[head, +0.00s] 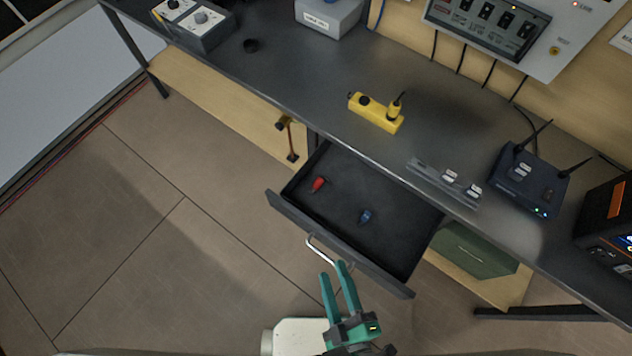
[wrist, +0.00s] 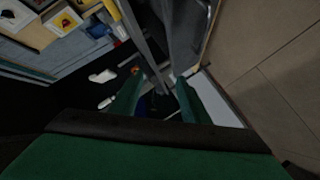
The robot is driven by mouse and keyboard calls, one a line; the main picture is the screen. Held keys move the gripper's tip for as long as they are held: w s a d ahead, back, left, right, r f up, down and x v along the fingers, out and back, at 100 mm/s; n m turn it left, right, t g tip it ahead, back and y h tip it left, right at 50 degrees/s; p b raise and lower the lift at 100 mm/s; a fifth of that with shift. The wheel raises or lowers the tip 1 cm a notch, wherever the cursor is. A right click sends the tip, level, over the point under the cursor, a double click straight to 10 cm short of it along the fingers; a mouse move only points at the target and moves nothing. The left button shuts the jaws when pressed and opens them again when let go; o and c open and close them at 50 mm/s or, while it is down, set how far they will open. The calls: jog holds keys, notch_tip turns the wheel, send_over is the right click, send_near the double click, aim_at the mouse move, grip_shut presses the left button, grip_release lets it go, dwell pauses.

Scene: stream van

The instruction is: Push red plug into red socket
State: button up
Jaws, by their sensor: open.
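A red plug (head: 319,184) lies in the open dark drawer (head: 340,264), near its left end. A blue plug (head: 366,216) lies to its right in the same drawer. My gripper (head: 333,268) has teal fingers and is open and empty, close to the drawer's metal handle (head: 322,250) in the head view. I cannot tell whether it touches the handle. In the wrist view the fingers (wrist: 160,98) stand apart, with a grey bar running down towards the gap between them. I cannot pick out a red socket in either view.
A yellow power strip (head: 370,113) with a yellow plug stands on the dark bench (head: 310,95). A grey strip (head: 430,173) and a router (head: 528,184) are further right. A switch panel (head: 485,28) is on the back wall. Floor left of the drawer is clear.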

jog(key=w+d+r+n+g+y, duration=0.1)
jog(key=w+d+n+g+y, duration=0.25)
jog(key=w+n, duration=0.9)
jog(key=w+d+r+n+g+y, duration=0.1)
jog(key=w+d+n+g+y, duration=0.35)
jog(key=n, duration=1.55)
jog(key=n+g+h, duration=0.6)
jog(key=n+h, duration=0.6)
jog(key=n, duration=0.7)
send_near(316, 184)
notch_tip(316, 184, down, 3)
jog(key=shift+d+r, duration=0.15)
jog(key=shift+w+f, duration=0.25)
jog(key=shift+f, duration=0.5)
notch_tip(316, 184, down, 4)
jog(key=shift+d+r, duration=0.1)
jog(key=shift+r, duration=0.1)
jog(key=shift+f, duration=0.55)
jog(key=shift+a, duration=0.2)
